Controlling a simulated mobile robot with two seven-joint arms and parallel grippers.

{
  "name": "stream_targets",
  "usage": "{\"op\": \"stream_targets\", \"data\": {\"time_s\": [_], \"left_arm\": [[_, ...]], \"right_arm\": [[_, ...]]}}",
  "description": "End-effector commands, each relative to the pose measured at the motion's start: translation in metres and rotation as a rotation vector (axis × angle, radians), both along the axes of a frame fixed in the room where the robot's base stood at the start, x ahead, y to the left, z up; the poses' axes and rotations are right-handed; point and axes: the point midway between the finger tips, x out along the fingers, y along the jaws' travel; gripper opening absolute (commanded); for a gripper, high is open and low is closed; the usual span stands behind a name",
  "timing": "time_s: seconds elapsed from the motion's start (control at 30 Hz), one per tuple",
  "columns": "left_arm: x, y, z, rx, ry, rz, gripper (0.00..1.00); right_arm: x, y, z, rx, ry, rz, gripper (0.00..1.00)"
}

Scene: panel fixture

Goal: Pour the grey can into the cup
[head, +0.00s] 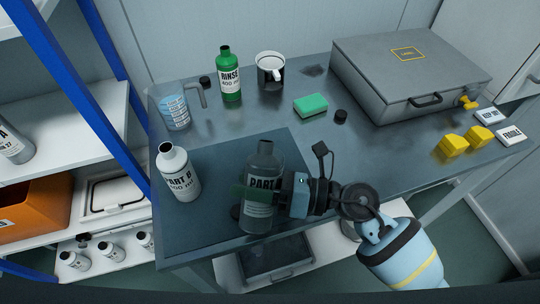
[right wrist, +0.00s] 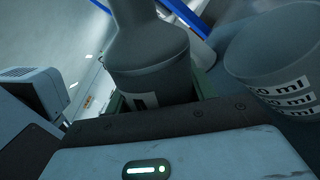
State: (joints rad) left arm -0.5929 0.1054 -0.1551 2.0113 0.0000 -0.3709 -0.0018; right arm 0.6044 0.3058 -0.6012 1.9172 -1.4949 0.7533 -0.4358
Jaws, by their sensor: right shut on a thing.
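The grey can (head: 264,160), a dark grey bottle labelled "PART", stands upright at the front of the table. My right gripper (head: 262,193) is shut around its middle from the right. Whether its base touches the table I cannot tell. The can also fills the middle of the right wrist view (right wrist: 150,60), between the jaws. A clear measuring cup (head: 174,113) with pale printed bands and a grey handle stands at the table's back left, apart from the can. A container with "ml" labels (right wrist: 280,70) shows at the right of the right wrist view. My left gripper is not in view.
A white "PART B" bottle (head: 178,172) stands left of the can. Behind are a green rinse bottle (head: 230,75), a mug (head: 271,68), a green sponge (head: 310,105) and a large grey case (head: 410,65). Yellow blocks (head: 453,146) lie right. The table's middle is fairly clear.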

Motion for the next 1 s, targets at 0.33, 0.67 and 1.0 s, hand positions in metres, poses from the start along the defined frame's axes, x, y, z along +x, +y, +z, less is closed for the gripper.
{"op": "stream_targets", "data": {"time_s": [0.33,0.67,1.0], "left_arm": [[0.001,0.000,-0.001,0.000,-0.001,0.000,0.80],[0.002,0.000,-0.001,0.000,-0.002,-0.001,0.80],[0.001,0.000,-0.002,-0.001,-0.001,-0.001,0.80]], "right_arm": [[-0.001,0.000,-0.003,0.009,0.027,0.000,0.18],[-0.001,0.000,-0.006,0.014,0.053,0.000,0.18],[-0.002,0.000,-0.010,0.019,0.081,0.000,0.18]]}}
